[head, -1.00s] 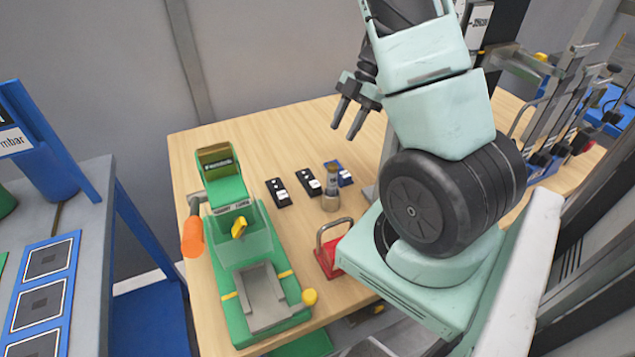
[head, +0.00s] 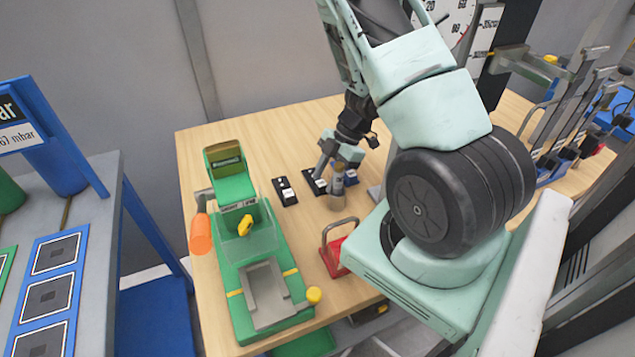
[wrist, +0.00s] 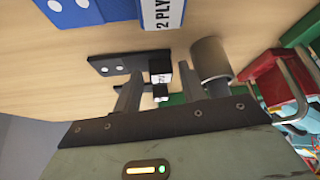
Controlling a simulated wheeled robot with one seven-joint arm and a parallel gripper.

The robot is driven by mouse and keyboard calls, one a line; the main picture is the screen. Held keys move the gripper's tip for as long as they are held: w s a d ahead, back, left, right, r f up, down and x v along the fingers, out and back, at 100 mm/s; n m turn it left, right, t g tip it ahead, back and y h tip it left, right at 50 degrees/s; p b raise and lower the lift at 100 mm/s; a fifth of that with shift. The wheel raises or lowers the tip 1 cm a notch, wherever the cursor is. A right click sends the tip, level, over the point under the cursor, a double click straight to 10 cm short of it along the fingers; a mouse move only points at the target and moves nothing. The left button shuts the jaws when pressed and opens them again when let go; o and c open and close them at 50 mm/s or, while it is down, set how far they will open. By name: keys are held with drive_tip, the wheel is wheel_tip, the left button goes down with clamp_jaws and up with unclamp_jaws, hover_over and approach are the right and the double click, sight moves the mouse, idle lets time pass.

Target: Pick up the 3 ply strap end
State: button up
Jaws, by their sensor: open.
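Two black blocks with white labels lie on the wooden table: the left one (head: 285,192) is clear of my gripper, and the other (head: 313,181) is at my fingers. I cannot read which is the 3 ply strap end. In the wrist view, a black block (wrist: 115,62) with a white tab lies ahead between my fingers; its label is too small to read. My gripper (head: 331,176) is open, low over the table; its two fingers also show in the wrist view (wrist: 173,88). I cannot tell whether they touch the block.
A grey cylinder (head: 335,198) stands right beside one finger, also in the wrist view (wrist: 209,58). A red handled piece (head: 335,255) and a green machine (head: 245,245) stand nearer.

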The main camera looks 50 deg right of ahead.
drive_tip(key=shift+a+f, duration=0.15)
drive_tip(key=shift+f, duration=0.1)
drive_tip(key=c, duration=0.8)
